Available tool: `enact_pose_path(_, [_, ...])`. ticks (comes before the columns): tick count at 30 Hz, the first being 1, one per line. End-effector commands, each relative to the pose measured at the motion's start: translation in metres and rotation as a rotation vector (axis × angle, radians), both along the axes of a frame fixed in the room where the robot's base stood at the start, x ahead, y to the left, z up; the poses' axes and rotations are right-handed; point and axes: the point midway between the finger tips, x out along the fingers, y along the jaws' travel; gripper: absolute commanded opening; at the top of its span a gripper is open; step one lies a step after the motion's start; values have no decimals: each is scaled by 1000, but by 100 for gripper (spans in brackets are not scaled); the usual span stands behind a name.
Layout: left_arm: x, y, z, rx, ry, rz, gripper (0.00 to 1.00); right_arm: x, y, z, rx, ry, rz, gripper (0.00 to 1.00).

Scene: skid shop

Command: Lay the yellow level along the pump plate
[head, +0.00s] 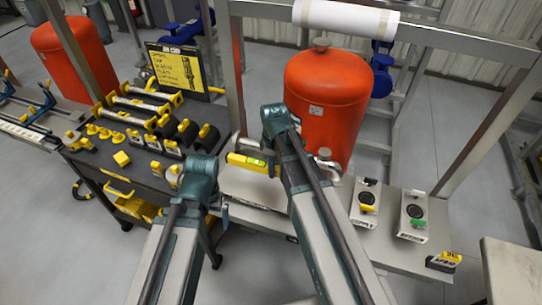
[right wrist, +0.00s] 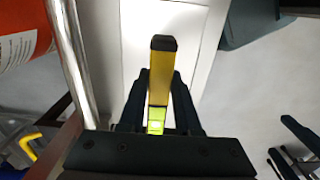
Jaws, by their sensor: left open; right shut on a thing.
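The yellow level (head: 246,160), with a bright green vial, is held by my right gripper, whose fingers are hidden behind my wrist in the head view. In the right wrist view the level (right wrist: 161,75) is between the two dark fingers of my right gripper (right wrist: 158,92), its dark end pointing away. The pale pump plate (head: 252,188) lies below and beyond it; a pale surface (right wrist: 165,35) shows under the level, and contact cannot be told. My left gripper appears to be the dark, parted fingers (right wrist: 291,150) at the right wrist view's lower right, empty.
A red tank (head: 327,100) and metal pipes stand close behind the level. A dark cart (head: 95,165) with yellow-marked parts is at left. Two grey switch blocks (head: 413,215) sit on the right. A metal frame (head: 492,120) rises around the skid.

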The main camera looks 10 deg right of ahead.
Motion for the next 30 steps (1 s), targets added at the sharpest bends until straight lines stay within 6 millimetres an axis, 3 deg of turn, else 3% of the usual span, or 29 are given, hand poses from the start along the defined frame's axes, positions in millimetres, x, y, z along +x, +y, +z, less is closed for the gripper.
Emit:
enact_pose_path(8, [0,0,-6,0,0,0,100,1,0,-6,0,0,0,0])
enact_pose_path(24, [0,0,-44,0,0,0,100,1,0,-44,0,-1,0,0])
enact_pose_path(30, [0,0,-46,0,0,0,100,1,0,-46,1,-2,0,0])
